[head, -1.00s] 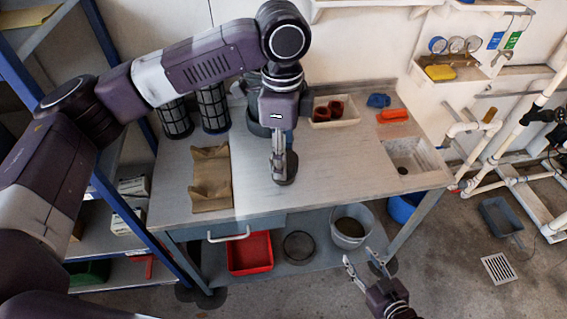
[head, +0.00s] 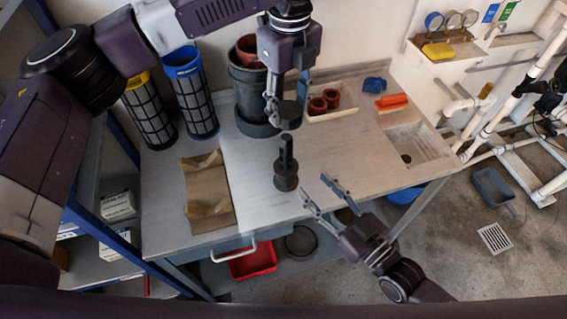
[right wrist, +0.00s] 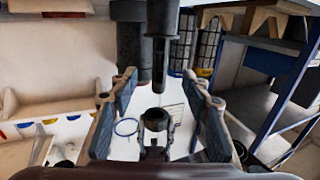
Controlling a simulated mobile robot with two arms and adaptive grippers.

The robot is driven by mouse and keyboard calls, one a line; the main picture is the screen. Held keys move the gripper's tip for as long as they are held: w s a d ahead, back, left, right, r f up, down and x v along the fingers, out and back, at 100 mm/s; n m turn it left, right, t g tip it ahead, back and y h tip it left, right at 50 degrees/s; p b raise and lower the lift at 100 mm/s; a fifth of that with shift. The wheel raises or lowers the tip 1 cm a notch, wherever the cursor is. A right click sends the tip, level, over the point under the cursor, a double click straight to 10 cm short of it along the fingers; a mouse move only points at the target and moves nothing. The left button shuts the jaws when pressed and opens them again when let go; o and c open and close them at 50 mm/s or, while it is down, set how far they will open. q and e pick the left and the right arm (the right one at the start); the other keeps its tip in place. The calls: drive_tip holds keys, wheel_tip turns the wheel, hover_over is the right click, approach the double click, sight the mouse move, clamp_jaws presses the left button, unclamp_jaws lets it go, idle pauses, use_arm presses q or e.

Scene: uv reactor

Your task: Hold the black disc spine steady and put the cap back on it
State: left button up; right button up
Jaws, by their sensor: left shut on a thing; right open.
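The black disc spine (head: 286,166) stands upright on the bench, a post on a wider round base, its top bare. My left gripper (head: 279,108) is shut on a dark round cap (head: 291,116) and holds it just above the post, apart from it. My right gripper (head: 313,185) is open to the right of the spine, fingers pointing at it, not touching. The right wrist view appears upside down. There the spine (right wrist: 159,45) shows above the tips of the open, empty fingers (right wrist: 159,76), and the cap (right wrist: 155,119) shows lower, between the fingers.
A black canister (head: 247,85) stands behind the cap. A tray (head: 345,113) with dark red rings, a blue item (head: 374,84) and an orange-red item (head: 392,100) lie behind right. Brown paper (head: 207,195) and two mesh cartridges (head: 192,95) are left. Bench around the spine is clear.

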sight(290, 161)
drive_tip(key=x, duration=1.2)
drive_tip(key=shift+w+a+f, duration=0.1)
drive_tip(key=shift+w+a, duration=0.05)
clamp_jaws()
